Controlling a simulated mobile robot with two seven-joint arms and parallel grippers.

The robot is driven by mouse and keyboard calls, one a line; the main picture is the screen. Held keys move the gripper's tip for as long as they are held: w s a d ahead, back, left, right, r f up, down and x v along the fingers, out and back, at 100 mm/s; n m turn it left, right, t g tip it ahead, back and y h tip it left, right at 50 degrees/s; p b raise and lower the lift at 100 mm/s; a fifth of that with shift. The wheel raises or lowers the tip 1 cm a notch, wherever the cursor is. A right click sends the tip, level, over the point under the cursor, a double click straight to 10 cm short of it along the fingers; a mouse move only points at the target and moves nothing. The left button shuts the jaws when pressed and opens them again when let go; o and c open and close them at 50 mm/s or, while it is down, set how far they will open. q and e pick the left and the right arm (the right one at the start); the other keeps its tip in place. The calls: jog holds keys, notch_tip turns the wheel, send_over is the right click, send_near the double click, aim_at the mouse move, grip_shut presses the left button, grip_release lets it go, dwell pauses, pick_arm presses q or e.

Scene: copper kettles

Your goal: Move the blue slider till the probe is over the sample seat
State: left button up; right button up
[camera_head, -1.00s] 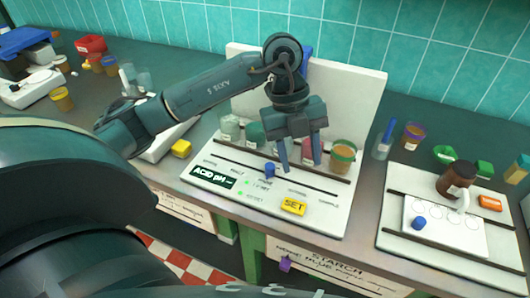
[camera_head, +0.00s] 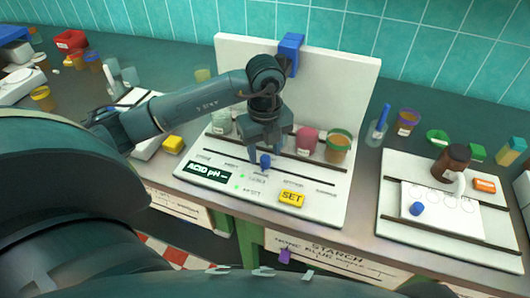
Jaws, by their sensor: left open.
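The blue slider knob (camera_head: 265,161) stands up from a slot in the white pH panel (camera_head: 330,203), in front of the row of cups. My left gripper (camera_head: 266,160) is open. It points down with a finger on each side of the knob, and I cannot tell whether they touch it. A blue block (camera_head: 289,48) sits at the top of the panel's white backboard. My forearm and wrist hide what is below it, and I cannot make out the probe or sample seat. My right gripper is not in view.
A pink cup (camera_head: 307,139) and an amber cup (camera_head: 338,147) stand right of my gripper, a pale cup (camera_head: 221,122) left. A yellow SET button (camera_head: 291,198) is in front. A second white board (camera_head: 392,226) at right holds a brown jar (camera_head: 452,160).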

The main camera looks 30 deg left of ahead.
pick_arm(q)
jog(key=shift+f, duration=0.9)
jog(key=shift+c, duration=0.2)
grip_shut()
